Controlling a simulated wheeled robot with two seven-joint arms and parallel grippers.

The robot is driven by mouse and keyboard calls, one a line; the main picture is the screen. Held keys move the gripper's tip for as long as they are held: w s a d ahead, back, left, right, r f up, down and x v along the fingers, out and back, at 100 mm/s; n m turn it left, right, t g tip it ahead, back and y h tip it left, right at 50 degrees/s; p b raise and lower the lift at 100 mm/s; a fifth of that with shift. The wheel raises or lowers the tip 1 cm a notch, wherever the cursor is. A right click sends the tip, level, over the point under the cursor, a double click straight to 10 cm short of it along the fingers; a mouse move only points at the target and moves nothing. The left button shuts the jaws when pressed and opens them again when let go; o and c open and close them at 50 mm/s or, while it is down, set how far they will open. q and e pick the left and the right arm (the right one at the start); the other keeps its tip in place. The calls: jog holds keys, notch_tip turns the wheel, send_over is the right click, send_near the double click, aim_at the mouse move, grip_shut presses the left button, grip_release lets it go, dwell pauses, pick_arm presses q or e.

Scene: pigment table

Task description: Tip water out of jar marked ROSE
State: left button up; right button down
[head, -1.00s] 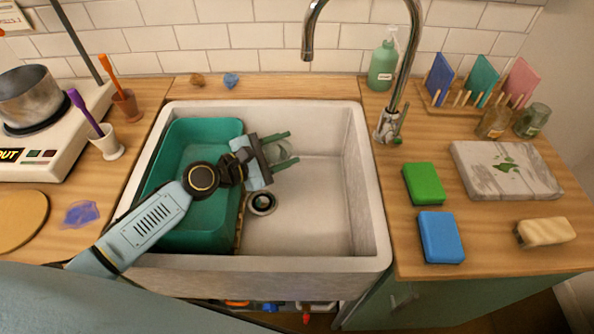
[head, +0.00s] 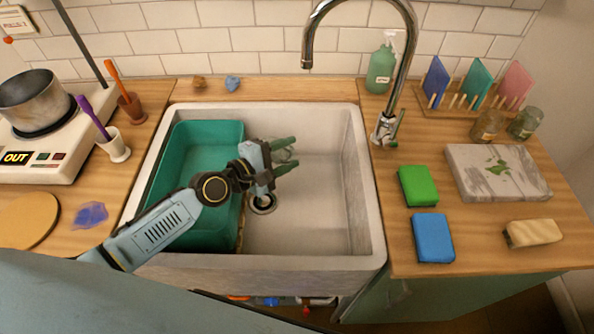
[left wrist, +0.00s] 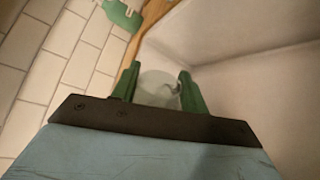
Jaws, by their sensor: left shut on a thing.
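My left gripper (head: 284,157) is shut on a clear glass jar (left wrist: 158,88) above the right part of the sink basin, near the drain. In the left wrist view the jar sits between the two green fingers, looking pale and see-through. In the head view the fingers and palm hide most of it. I cannot read a label on it, nor tell how far it is tilted or whether water is inside. My right gripper is not in view.
The white sink (head: 376,200) holds a teal tub (head: 190,235) on its left. The tap (head: 312,45) arches behind the gripper. Two small jars, one brownish (head: 487,125) and one greenish (head: 526,122), stand on the right counter beyond a marbled slab (head: 470,185). The basin's right side is clear.

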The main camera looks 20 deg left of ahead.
pick_arm(q)
jog(key=shift+d+r+m+p, duration=0.1)
jog(key=shift+m+p, duration=0.3)
jog(key=shift+p, duration=0.05)
jog(key=shift+s+d+m+y+p, duration=0.4)
jog(key=shift+d+m+p, duration=0.25)
jog(key=shift+p, duration=0.45)
jog(key=shift+a+m+p, duration=0.1)
jog(key=shift+m+p, duration=0.35)
jog(key=shift+p, duration=0.05)
jog(key=shift+s+m+y+p, duration=0.3)
jog(key=shift+m+p, duration=0.1)
jog(key=shift+d+r+m+t+p, duration=0.1)
jog(key=shift+d+m+t+p, duration=0.25)
jog(key=shift+m+p, duration=0.25)
dwell(0.5)
jog(key=shift+m+y+p, duration=0.3)
jog(key=shift+m, duration=0.2)
jog(key=shift+d+t, duration=0.1)
jog(key=shift+t, duration=0.15)
